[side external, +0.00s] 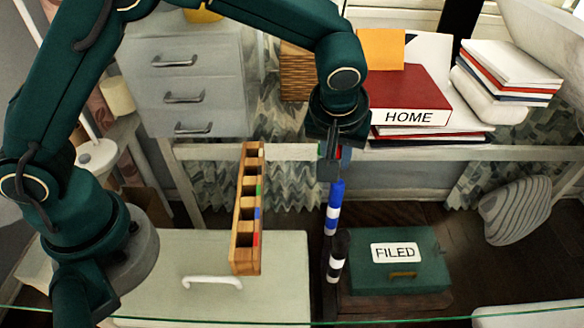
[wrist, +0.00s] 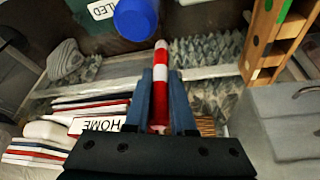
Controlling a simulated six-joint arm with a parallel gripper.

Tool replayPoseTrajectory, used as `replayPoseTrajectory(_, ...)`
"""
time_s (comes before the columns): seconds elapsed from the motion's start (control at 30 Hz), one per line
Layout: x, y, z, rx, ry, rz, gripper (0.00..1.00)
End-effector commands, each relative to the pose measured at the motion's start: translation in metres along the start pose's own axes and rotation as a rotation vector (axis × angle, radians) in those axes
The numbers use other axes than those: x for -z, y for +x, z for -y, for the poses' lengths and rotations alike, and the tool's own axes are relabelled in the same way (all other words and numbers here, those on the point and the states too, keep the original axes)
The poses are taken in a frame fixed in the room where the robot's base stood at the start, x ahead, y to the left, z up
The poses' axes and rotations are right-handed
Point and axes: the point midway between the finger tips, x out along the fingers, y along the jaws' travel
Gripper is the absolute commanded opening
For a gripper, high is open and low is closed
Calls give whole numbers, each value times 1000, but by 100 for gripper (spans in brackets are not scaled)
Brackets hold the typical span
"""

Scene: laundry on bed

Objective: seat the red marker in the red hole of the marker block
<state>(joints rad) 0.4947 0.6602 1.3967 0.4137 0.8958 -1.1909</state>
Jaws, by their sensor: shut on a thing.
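The red marker (wrist: 160,62), banded red and white, is between the fingers of my gripper (wrist: 161,76) in the wrist view. My gripper is shut on it, and its tip sticks out past the fingers. In the side view my gripper (side external: 328,168) hangs right of the marker block, and the red marker is mostly hidden there. The wooden marker block (side external: 247,262) has a row of square holes with green, blue and red patches along its side. The red patch (side external: 257,239) is near the front end. The block also shows at the wrist view's upper right (wrist: 262,35).
A blue and white marker (side external: 336,190) shows just below my gripper, with a black and white marker (side external: 340,245) nearer the camera. The blue one is also close in the wrist view (wrist: 135,18). A green FILED box (side external: 420,275) and a red HOME box (side external: 425,90) are to the right.

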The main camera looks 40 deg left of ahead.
Motion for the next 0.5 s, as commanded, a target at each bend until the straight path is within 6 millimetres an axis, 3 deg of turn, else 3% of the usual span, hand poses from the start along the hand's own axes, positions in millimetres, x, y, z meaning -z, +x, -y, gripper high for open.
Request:
replayPoseTrajectory(0.17,12,-27,-1,-6,-3,-4,0)
replayPoseTrajectory(0.5,48,-54,64,-1,-9,-4,0)
